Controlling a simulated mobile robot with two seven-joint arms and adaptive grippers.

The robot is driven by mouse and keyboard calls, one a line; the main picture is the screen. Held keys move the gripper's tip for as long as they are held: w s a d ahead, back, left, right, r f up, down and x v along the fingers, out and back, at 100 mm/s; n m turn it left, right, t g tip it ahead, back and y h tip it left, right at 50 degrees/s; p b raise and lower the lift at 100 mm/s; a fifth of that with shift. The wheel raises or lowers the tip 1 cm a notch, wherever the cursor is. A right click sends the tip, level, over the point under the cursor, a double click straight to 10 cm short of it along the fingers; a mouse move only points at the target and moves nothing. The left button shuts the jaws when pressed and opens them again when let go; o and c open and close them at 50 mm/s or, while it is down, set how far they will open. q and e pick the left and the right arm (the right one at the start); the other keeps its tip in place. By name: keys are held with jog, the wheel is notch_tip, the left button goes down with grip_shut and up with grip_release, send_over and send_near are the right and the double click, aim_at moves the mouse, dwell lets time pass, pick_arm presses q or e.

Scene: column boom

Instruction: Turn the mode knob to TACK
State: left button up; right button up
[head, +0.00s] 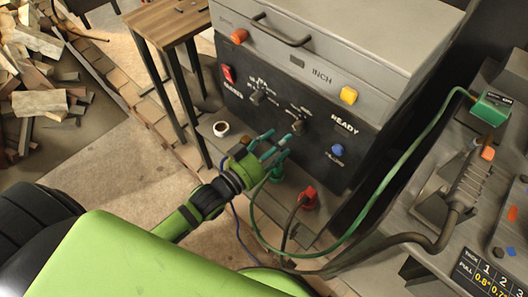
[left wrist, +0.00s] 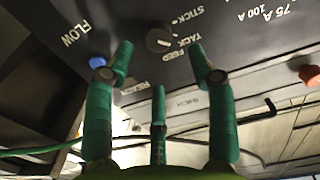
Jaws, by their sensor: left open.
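The mode knob (head: 298,127) is a small dark dial on the black front panel of the grey machine. In the left wrist view the knob (left wrist: 158,40) shows close up, with STICK, TACK and FEED lettered beside it. I cannot surely tell which label its pointer marks. My left gripper (head: 278,148) has teal fingers, spread open and empty, just below and in front of this knob. In the left wrist view the gripper's (left wrist: 160,68) two long fingers frame the knob and a third is below. I see a gap, no clear contact. My right gripper is out of view.
A second knob (head: 257,97) with amp marks, a red switch (head: 228,74), a blue button (head: 337,150) and a yellow button (head: 348,95) surround it. A red plug (head: 309,197) and green cable (head: 408,165) are below and right. A wooden stool (head: 165,22) stands left.

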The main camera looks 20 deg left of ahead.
pick_arm(q)
jog(key=v, duration=0.5)
jog(key=shift+s+a, duration=0.1)
jog(key=shift+s, duration=0.1)
dwell(0.3)
